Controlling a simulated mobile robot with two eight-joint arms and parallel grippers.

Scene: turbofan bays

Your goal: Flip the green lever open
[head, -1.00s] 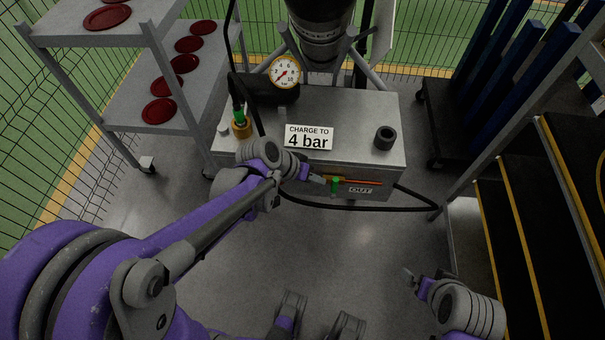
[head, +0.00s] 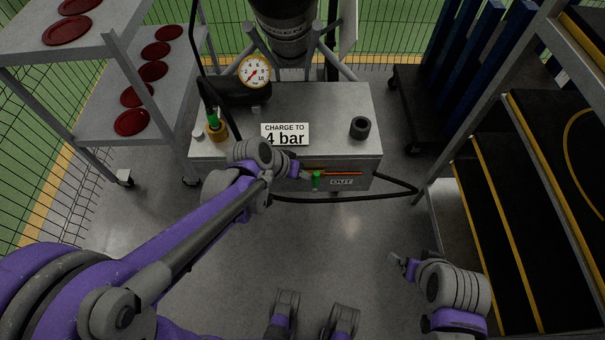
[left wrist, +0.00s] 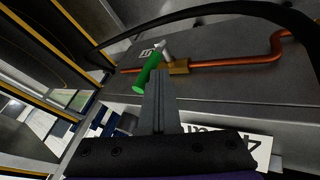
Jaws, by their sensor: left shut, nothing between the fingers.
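The green lever (head: 317,180) sits on a copper pipe on the front face of the grey metal box, left of the OUT label. It stands crosswise to the pipe. In the left wrist view the lever (left wrist: 147,73) slants from a brass valve body (left wrist: 179,67) towards my fingertips. My left gripper (head: 305,175) is shut and empty, just left of the lever. Its fingers (left wrist: 157,82) overlap the lever's end in the wrist view; I cannot tell whether they touch. My right gripper (head: 402,262) hangs low at the right, away from the box; its jaws are too small to read.
The box top (head: 325,110) carries a "CHARGE TO 4 bar" sign (head: 285,134), a pressure gauge (head: 255,72), a brass fitting with a green top (head: 214,120) and a dark cylinder (head: 360,128). A black hose (head: 350,198) loops below. Shelves stand left; a stepped rack stands right.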

